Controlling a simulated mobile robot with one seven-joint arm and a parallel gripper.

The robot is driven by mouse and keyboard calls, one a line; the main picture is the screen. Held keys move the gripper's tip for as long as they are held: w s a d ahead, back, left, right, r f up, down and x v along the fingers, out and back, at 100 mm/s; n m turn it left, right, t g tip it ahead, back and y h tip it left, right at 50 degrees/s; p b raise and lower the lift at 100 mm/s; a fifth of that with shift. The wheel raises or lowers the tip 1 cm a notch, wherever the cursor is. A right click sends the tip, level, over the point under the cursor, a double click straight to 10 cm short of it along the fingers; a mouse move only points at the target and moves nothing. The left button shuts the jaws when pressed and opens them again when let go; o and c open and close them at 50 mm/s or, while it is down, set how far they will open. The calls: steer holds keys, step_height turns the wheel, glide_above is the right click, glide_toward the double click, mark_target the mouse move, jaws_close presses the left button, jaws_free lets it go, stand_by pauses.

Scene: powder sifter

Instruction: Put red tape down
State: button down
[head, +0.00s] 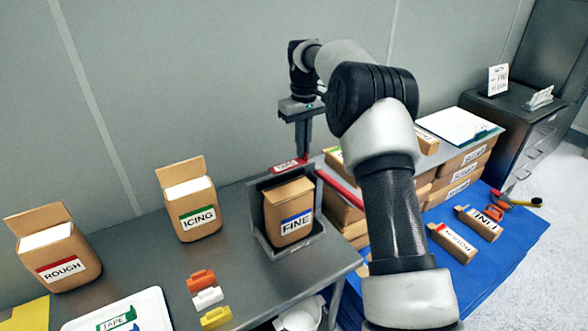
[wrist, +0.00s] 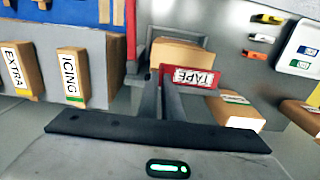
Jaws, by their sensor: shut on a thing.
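The red tape, a red piece with a white label reading TAPE, shows in the wrist view (wrist: 205,79) and in the head view (head: 287,165). My gripper (head: 303,155) points down with its fingers shut on the tape; its fingertips also show in the wrist view (wrist: 160,72). In the head view the tape is at the upper back edge of a grey open frame (head: 268,247), behind the FINE box (head: 288,212). I cannot tell whether the tape touches the frame.
A red bar (head: 338,188) runs beside the FINE box. The ICING box (head: 187,202) and ROUGH box (head: 58,256) stand open to the left. Orange, white and yellow clips (head: 207,297) lie in front. The blue mat (head: 500,250) holds several boxes. Bare grey table lies between ROUGH and ICING.

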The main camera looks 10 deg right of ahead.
step_height(320, 180, down, 8)
steer(key=shift+s+f, duration=0.1)
steer(key=shift+s, duration=0.05)
stand_by(0.4)
steer(key=c, duration=2)
jaws_free()
steer(key=shift+f, duration=0.1)
steer(key=shift+o, duration=0.3)
